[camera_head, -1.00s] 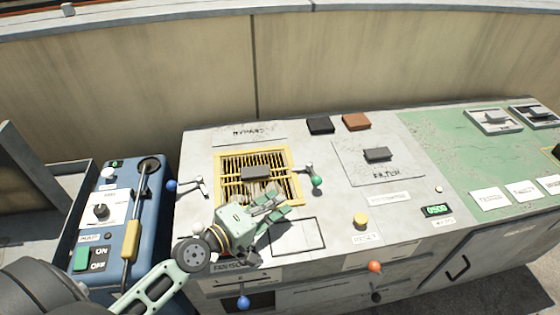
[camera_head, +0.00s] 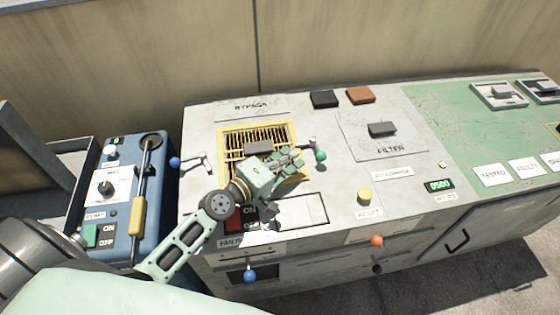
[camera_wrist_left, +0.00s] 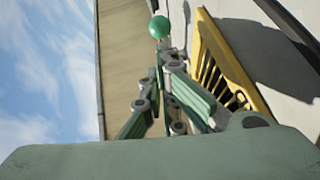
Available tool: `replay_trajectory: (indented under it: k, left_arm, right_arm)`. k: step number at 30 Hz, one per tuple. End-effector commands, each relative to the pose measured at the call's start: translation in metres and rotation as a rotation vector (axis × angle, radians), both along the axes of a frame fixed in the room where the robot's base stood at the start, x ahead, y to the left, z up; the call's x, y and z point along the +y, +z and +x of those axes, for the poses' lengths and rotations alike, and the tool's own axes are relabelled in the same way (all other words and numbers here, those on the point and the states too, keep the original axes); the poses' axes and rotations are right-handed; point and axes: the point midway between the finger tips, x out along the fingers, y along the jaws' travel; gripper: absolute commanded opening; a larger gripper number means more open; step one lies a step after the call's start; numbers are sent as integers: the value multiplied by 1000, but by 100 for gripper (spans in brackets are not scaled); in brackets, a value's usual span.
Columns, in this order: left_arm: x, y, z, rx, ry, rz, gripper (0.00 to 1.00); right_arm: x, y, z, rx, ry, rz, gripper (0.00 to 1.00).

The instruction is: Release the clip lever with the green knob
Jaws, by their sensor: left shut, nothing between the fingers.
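The clip lever with the green knob (camera_head: 320,156) stands at the right side of a yellow-framed grille (camera_head: 222,140) on the grey cabinet top. The green knob also shows in the left wrist view (camera_wrist_left: 159,27), just beyond the fingertips. My left gripper (camera_head: 298,158) is shut and empty, over the grille's right part, with its fingertips close to the green knob. I cannot tell whether they touch it. In the left wrist view the gripper (camera_wrist_left: 170,62) lies beside the yellow frame (camera_wrist_left: 228,60). My right gripper is not in view.
A lever with a blue knob (camera_head: 175,162) is at the grille's left. A blue unit (camera_head: 122,232) with a yellow-handled lever stands farther left. A yellow button (camera_head: 364,195), an orange knob (camera_head: 377,240) and a FILTER plate (camera_head: 410,152) are to the right.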

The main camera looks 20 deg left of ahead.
Motion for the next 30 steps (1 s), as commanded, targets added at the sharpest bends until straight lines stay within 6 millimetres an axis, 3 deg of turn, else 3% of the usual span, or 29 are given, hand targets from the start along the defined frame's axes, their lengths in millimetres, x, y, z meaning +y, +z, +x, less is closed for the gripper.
replay_trajectory:
  k: [3, 9, 22, 30]
  left_arm:
    - [-7, -2, 18, -1, 0, -1, 0]
    - [-13, -5, 33, 0, 0, 0, 0]
    - [-14, -5, 34, 1, 2, 1, 0]
    - [-19, -4, 33, 2, 52, -1, 0]
  right_arm:
    - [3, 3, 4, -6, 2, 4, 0]
    - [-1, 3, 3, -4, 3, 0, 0]
    - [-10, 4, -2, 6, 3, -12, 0]
    - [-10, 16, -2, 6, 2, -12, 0]
